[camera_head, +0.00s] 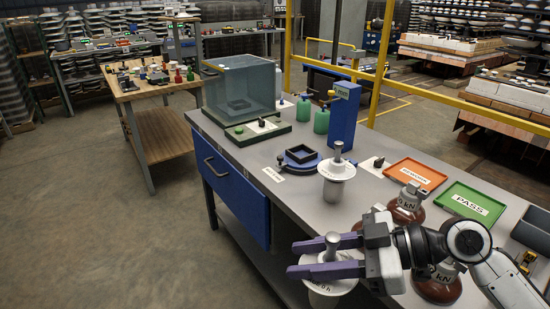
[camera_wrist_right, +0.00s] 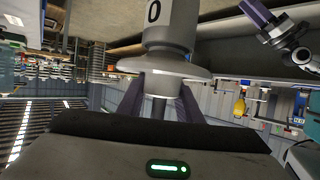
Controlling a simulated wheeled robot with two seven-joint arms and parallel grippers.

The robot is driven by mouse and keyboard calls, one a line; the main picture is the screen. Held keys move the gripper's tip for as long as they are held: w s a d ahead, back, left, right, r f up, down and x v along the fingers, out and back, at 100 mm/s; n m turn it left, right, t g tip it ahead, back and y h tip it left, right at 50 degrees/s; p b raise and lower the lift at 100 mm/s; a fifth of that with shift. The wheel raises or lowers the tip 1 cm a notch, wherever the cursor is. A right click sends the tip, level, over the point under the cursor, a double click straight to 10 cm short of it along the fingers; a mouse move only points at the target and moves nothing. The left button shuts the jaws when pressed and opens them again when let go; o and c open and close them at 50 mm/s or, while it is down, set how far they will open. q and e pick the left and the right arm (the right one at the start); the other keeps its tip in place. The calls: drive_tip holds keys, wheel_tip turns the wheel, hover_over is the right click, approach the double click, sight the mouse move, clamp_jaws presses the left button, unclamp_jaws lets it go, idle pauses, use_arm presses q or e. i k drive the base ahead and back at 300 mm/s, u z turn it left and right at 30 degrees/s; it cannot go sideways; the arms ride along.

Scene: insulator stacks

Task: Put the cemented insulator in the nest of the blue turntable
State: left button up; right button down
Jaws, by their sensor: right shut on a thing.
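My right gripper (camera_head: 295,259) is shut on a white insulator (camera_head: 318,286), its purple fingers on either side of the metal pin. The held insulator hangs at the table's front edge, its pin upward. In the right wrist view the held insulator (camera_wrist_right: 170,35) has a grey body with a "0" label above the fingers. The blue turntable (camera_head: 316,166) with a black square nest (camera_head: 299,154) stands farther back; the nest looks empty. A second white insulator (camera_head: 335,172) stands upright just right of the turntable. My left gripper (camera_wrist_right: 262,14) shows partly in the right wrist view; its opening is unclear.
A blue post (camera_head: 343,118) stands behind the turntable. A clear box (camera_head: 240,85) and green bottles (camera_head: 321,121) are farther back. An orange tray (camera_head: 416,174), a green PASS tray (camera_head: 472,205) and brown kN insulators (camera_head: 409,204) occupy the right side. Open floor lies at left.

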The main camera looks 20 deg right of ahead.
sight(301, 156)
drive_tip(key=u, duration=0.6)
drive_tip(key=i, duration=3.05)
drive_tip(key=z, duration=3.3)
drive_tip(key=i, duration=0.5)
drive_tip(key=u, duration=0.05)
